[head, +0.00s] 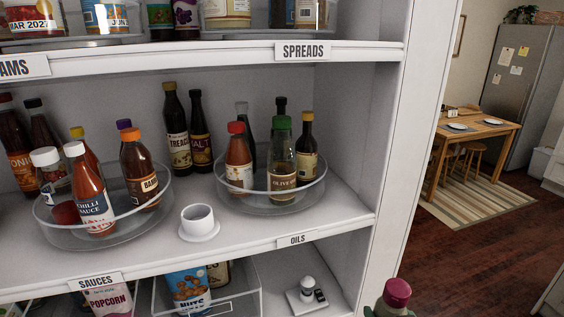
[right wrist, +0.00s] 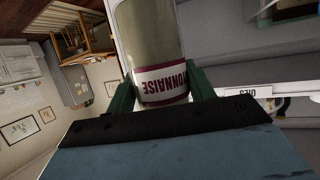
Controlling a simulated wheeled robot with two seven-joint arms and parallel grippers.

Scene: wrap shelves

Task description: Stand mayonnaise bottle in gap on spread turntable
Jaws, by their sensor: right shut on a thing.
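The mayonnaise bottle (head: 397,293) shows its maroon cap at the bottom right of the head view. In the right wrist view the bottle (right wrist: 150,40) has a pale body and a white and maroon label, which reads upside down. My right gripper (right wrist: 160,92) is shut on it, with a green finger on each side. The spread turntable (head: 262,34) is on the upper shelf above the SPREADS label, cut off by the top edge. Several jars show on it; the gap cannot be made out. My left gripper is not in view.
The middle shelf holds a sauces turntable (head: 92,238), an oils turntable (head: 268,203) and a white cup on a saucer (head: 199,223). The upper shelf edge (head: 220,63) and the right side panel (head: 408,150) bound the unit. Open floor lies right of it.

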